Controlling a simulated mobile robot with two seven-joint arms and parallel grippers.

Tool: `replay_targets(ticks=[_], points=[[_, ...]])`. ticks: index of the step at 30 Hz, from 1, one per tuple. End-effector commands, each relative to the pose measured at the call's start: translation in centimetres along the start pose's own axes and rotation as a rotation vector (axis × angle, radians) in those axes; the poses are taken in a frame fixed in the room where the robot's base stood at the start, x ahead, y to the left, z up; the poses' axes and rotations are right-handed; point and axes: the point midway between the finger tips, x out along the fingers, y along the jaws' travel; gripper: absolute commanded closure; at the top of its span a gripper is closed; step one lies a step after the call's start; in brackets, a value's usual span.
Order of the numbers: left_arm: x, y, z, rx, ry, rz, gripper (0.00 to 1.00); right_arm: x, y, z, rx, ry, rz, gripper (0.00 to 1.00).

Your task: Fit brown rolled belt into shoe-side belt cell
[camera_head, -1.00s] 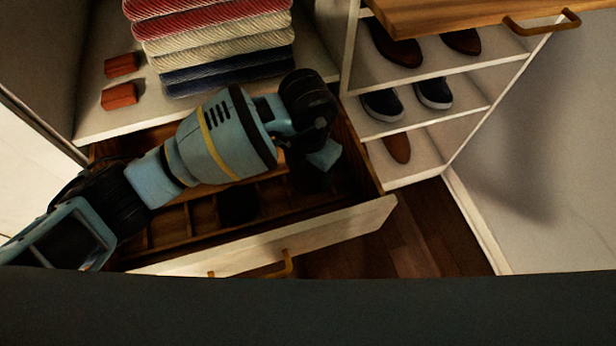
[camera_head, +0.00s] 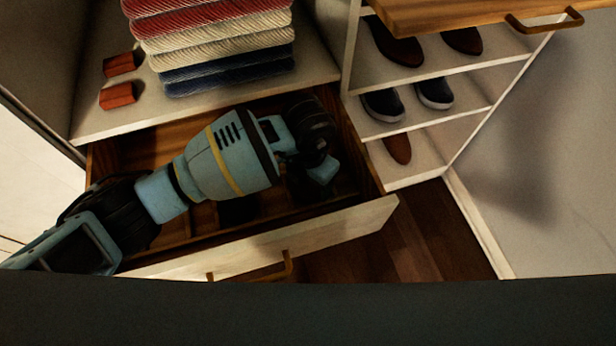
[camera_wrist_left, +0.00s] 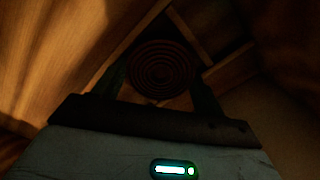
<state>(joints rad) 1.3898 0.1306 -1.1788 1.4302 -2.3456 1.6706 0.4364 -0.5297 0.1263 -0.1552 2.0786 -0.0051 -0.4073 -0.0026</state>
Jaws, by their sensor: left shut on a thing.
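My left gripper (camera_head: 321,172) reaches down into the right end of the open drawer, the end nearest the shoe shelves. In the left wrist view its two fingers are shut on the brown rolled belt (camera_wrist_left: 158,72), which shows as a dark coil seen from above. Wooden dividers (camera_wrist_left: 190,36) meet close around the coil, at the belt cell. I cannot tell how deep the belt sits. In the head view my gripper and arm hide the belt and most of this cell. My right gripper is not in view.
The drawer front (camera_head: 345,232) runs below my arm. A dark item (camera_head: 238,209) lies in a cell partly under my arm. Folded knitwear (camera_head: 215,45) and two red-brown blocks (camera_head: 118,95) lie on the shelf behind. Shoes (camera_head: 435,92) stand on shelves to the right.

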Motion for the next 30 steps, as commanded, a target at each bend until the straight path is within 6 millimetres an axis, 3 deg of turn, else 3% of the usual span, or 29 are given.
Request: replay_targets(ticks=[6, 7, 11, 22, 26, 30], points=[[1.2, -0.1, -0.2, -0.003, 0.007, 0.001, 0.56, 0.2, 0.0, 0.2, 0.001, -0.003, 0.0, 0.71], [1.3, -0.1, -0.3, -0.003, 0.008, 0.001, 0.25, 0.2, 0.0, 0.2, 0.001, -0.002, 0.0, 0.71], [1.4, -0.1, -0.4, -0.004, 0.01, 0.001, 0.08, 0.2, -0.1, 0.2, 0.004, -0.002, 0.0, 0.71], [0.8, -0.1, -0.3, -0.007, 0.007, 0.002, 0.07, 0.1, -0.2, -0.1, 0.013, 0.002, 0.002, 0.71], [-1.0, -0.2, -0.2, -0.005, 0.003, 0.001, 0.07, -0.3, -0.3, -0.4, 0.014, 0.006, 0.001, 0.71], [-4.0, -0.1, 0.0, -0.003, 0.0, 0.001, 0.07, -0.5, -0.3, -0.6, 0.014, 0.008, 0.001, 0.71]])
